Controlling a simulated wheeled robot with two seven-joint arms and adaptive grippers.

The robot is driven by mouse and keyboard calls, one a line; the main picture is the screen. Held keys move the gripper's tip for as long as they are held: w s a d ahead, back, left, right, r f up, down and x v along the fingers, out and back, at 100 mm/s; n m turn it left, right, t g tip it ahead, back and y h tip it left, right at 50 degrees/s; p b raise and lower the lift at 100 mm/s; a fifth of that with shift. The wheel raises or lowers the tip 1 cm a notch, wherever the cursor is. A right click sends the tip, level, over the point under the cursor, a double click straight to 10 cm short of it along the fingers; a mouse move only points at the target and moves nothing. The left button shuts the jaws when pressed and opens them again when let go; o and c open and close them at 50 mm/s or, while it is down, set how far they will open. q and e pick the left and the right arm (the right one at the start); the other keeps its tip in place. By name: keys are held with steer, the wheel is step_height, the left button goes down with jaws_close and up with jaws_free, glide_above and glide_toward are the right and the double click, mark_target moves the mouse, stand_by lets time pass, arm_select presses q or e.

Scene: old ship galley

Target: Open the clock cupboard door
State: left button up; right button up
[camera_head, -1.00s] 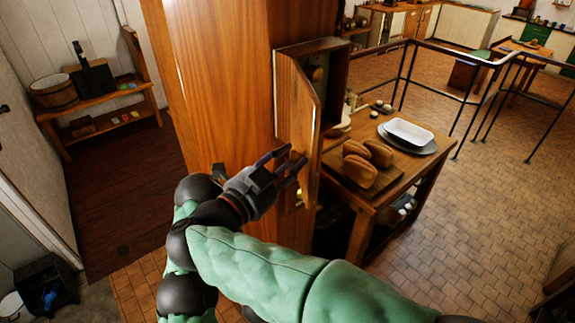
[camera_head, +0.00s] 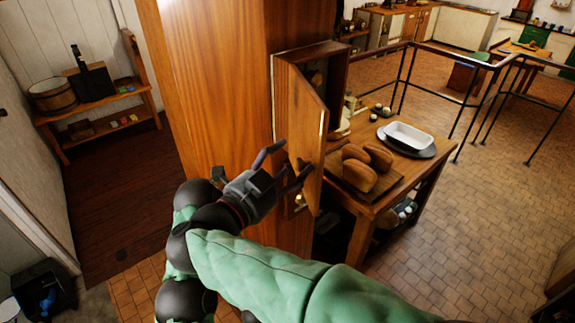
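The clock cupboard (camera_head: 337,85) is a wooden box on the side of a tall wooden panel. Its door (camera_head: 302,105) is hinged on the left and stands partly open, with part of the dark inside showing. My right gripper (camera_head: 296,156) is at the lower part of the door, with its fingers spread apart. One finger is in front of the door's face and the other is near its lower free edge. I cannot tell whether they touch it. A small brass piece (camera_head: 299,199) shows low on the door. My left gripper is not in view.
A wooden table (camera_head: 361,222) with bread loaves (camera_head: 360,173) and a white dish (camera_head: 408,136) stands right of the door. Metal railings (camera_head: 461,103) stand behind it. A shelf with a bucket (camera_head: 52,95) is at far left. Tiled floor at right is clear.

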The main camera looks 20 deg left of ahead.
steer(key=shift+r, duration=0.35)
glide_toward(308, 116)
steer(key=w+r, duration=0.2)
steer(key=w, duration=0.2)
steer(key=shift+d+f, duration=0.2)
steer(key=shift+d, duration=0.25)
